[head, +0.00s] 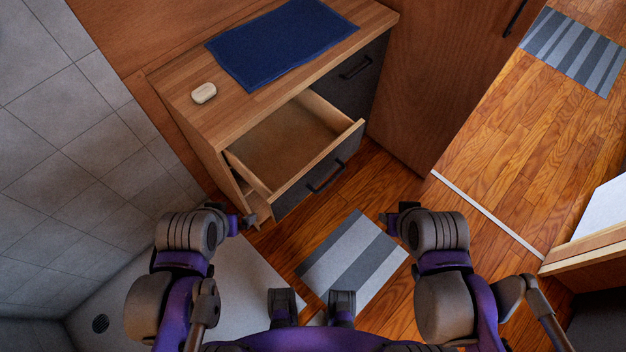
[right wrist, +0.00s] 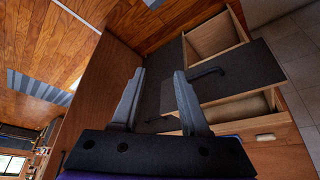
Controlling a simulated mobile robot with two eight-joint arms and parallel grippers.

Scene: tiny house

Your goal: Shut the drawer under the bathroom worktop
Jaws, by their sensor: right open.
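The drawer (head: 318,177) under the worktop (head: 262,99) stands pulled out in the head view. It has a dark front, a black bar handle (head: 327,177) and an empty-looking wooden inside. Its dark front also shows in the right wrist view (right wrist: 240,72). My right gripper (head: 390,222) is apart from the drawer, lower right of it in the head view. Its two fingers are spread and empty in the right wrist view (right wrist: 157,76). My left gripper (head: 247,221) is near the cabinet's lower left corner; its jaws are too small to judge.
A blue towel (head: 282,43) and a soap bar (head: 204,93) lie on the worktop. A closed dark drawer (head: 347,82) is beside the open one. A tall wooden panel (head: 440,75) stands to the right. A striped mat (head: 355,258) lies on the floor between my grippers.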

